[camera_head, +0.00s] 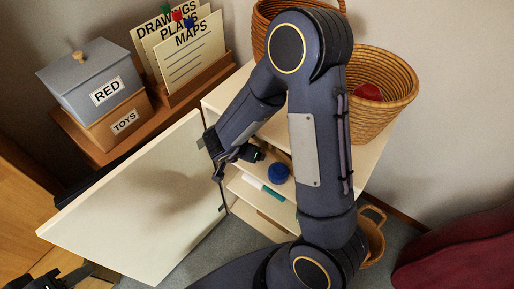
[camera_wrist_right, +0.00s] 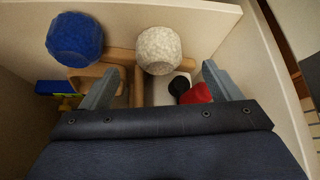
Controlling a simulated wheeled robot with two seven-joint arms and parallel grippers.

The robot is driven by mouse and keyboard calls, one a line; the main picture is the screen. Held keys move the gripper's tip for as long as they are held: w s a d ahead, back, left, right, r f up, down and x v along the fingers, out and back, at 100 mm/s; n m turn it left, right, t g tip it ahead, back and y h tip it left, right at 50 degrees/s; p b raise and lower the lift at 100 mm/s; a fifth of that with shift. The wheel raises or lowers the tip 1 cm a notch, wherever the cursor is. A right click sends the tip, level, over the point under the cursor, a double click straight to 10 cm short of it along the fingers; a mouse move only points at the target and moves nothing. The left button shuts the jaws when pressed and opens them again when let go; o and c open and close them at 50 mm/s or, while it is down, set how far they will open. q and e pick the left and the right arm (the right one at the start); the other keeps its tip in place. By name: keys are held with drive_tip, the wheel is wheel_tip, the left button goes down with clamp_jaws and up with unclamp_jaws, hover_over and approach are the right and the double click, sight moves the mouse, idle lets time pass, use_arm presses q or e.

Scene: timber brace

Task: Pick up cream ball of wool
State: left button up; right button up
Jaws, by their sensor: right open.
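The cream ball of wool (camera_wrist_right: 158,50) rests by a pale panel in the right wrist view, right of a blue ball of wool (camera_wrist_right: 75,39). My right gripper (camera_wrist_right: 160,72) is open, its two fingers apart on either side below the cream ball; nothing is between them that I can see as held. In the head view the blue ball (camera_head: 278,173) shows in the open cabinet, while the cream ball is hidden, apparently behind my arm. My left gripper (camera_head: 48,280) shows only partly at the bottom left edge, and its jaws are unclear.
Wooden pieces, a red item (camera_wrist_right: 196,93) and a black item (camera_wrist_right: 179,86) lie near the cream ball. The cabinet door (camera_head: 130,205) stands open at left. A wicker basket (camera_head: 385,90) stands on the cabinet top (camera_head: 370,155). Boxes and files stand on a shelf behind.

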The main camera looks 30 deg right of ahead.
drive_tip(key=b+x, duration=0.3)
drive_tip(key=x, duration=0.4)
drive_tip(key=shift+d+r, duration=0.1)
drive_tip(key=shift+d, duration=0.15)
drive_tip(key=shift+r, duration=0.1)
drive_tip(key=c, duration=1.1)
